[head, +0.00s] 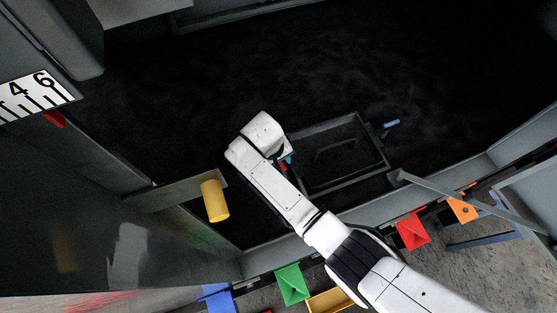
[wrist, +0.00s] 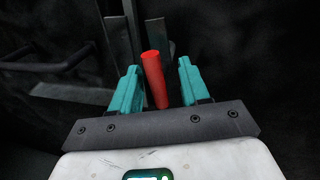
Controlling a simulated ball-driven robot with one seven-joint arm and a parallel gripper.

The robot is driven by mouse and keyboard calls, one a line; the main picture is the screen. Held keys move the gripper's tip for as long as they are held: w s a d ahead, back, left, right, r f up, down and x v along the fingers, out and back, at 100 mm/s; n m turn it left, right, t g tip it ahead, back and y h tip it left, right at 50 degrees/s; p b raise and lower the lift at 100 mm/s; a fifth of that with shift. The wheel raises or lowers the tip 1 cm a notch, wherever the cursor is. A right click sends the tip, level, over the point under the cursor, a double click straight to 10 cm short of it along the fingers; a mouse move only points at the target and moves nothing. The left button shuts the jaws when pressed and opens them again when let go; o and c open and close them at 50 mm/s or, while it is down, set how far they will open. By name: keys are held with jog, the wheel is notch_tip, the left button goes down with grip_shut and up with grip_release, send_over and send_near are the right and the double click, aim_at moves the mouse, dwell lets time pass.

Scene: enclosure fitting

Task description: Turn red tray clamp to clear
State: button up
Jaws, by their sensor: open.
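The red tray clamp (wrist: 154,78) shows in the wrist view as a red upright peg between my gripper's fingers. My gripper (wrist: 157,85) has two teal fingers, spread apart, one on each side of the red clamp. Gaps show between the clamp and both fingers, wider on the right. In the head view my white arm hides most of the clamp; a small red part (head: 283,168) shows at the wrist's right edge, beside a teal bit of my gripper (head: 288,159). The dark tray (head: 345,186) lies just right of my wrist.
A blue handle (head: 391,124) sticks out at the tray's right. Green (head: 292,284), red (head: 412,232) and orange (head: 463,208) pieces line the front edge. The dark floor behind the tray is clear.

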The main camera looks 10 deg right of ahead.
jog(key=shift+c, duration=0.3)
grip_shut()
jog(key=shift+m, duration=0.8)
jog(key=shift+o, duration=0.3)
grip_release()
notch_tip(320, 180, up, 11)
jog(key=a, duration=0.2)
jog(key=shift+f, duration=0.2)
jog(key=shift+s, duration=0.1)
